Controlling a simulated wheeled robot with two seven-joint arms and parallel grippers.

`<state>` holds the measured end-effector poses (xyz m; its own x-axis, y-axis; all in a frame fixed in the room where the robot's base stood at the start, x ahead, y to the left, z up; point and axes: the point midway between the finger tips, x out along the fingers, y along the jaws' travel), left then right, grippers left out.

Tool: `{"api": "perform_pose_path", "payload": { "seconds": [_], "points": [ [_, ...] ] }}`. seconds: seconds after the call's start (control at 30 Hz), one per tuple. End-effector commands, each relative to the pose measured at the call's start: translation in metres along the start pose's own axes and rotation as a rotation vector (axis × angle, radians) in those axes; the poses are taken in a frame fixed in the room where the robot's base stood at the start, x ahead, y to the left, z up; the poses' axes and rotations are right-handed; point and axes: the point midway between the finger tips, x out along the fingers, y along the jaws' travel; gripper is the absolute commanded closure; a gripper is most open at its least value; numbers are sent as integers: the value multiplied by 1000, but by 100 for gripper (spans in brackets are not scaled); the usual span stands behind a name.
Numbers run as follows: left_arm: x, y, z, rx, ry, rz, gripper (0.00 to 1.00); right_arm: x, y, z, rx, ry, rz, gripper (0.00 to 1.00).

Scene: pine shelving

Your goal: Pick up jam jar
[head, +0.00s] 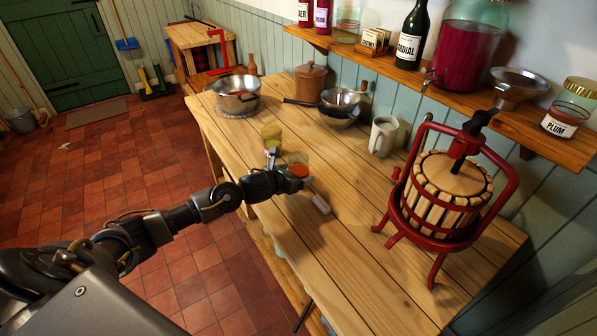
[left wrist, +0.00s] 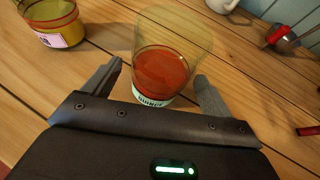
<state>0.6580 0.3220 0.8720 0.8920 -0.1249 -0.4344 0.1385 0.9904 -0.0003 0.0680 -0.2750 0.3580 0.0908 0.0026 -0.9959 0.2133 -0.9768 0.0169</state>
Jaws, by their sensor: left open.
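A glass jar of orange-red jam (head: 299,169) stands on the wooden table near its left edge. In the left wrist view the jar (left wrist: 162,72) is upright, with a pale label low on its side that is partly cut off from sight. My left gripper (left wrist: 158,78) is open, with one finger on each side of the jar's near part. I cannot tell whether either finger touches it. In the head view my left gripper (head: 290,171) partly hides the jar. A second jar with yellow contents (head: 271,134) stands just behind; it also shows in the left wrist view (left wrist: 52,17).
A red fruit press (head: 447,192) stands at the right, a cream mug (head: 382,136) behind. Pans (head: 237,97) are at the far end. A wall shelf (head: 400,75) holds bottles and jars. The near tabletop is clear.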

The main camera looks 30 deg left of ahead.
Motion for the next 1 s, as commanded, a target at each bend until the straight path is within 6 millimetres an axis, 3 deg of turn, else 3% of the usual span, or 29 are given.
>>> {"api": "perform_pose_path", "payload": {
  "seconds": [0.07, 0.53, 1.0],
  "points": [
    [0, 0, 0, 0, 0, 0, 15, 0, 0, 0, 0, 0, 0, 16],
    [0, 0, 0, 0, 0, 0, 76, 0, -1, 0, 1, -1, -1, 16],
    [-2, 0, 6, 1, -3, 0, 76, 2, -2, 0, 1, 0, -2, 16]
  ]
}}
